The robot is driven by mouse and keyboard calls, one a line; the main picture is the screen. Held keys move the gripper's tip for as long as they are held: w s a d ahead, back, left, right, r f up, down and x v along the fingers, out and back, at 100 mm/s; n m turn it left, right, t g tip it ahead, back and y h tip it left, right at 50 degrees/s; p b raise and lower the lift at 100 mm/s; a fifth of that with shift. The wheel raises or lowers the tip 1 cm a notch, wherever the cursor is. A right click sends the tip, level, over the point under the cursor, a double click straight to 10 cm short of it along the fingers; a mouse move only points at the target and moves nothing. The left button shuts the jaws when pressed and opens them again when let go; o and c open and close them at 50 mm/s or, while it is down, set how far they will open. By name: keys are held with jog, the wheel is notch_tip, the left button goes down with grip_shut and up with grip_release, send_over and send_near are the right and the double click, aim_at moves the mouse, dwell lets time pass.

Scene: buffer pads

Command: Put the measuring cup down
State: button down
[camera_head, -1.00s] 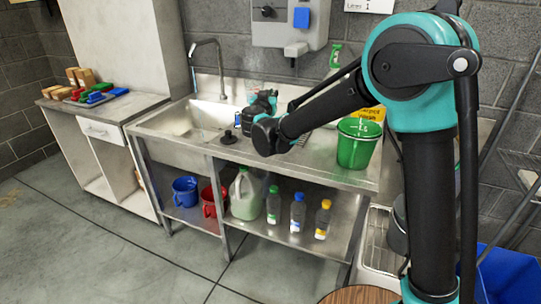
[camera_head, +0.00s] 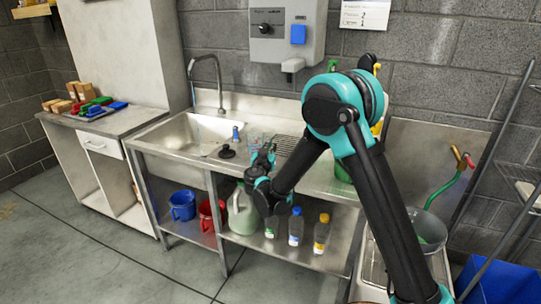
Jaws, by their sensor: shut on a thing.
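The measuring cup (camera_head: 255,138) is small and clear, and it shows faintly at the far tip of my gripper (camera_head: 266,153). My gripper is shut on it, over the steel counter just right of the sink basin. The fingers are small and partly hidden by my wrist, so the exact grip and any gap between the cup and the counter cannot be told.
The sink (camera_head: 195,135) lies left of my gripper, with a black plug (camera_head: 227,152) and a small blue-topped item (camera_head: 236,133) nearby. A wire rack (camera_head: 286,145) lies to the right. A green bucket (camera_head: 342,173) is mostly hidden behind my arm. Bottles stand on the lower shelf.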

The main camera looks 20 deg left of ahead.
jog(key=shift+f, duration=1.9)
jog(key=shift+f, duration=0.15)
jog(key=c, duration=1.6)
grip_release()
jog(key=shift+s+r, duration=0.15)
jog(key=shift+r, duration=0.05)
jog(key=s, duration=0.4)
jog(key=s+d, duration=0.1)
jog(key=s, duration=0.6)
jog(key=shift+s+d, duration=0.25)
jog(key=shift+s, duration=0.1)
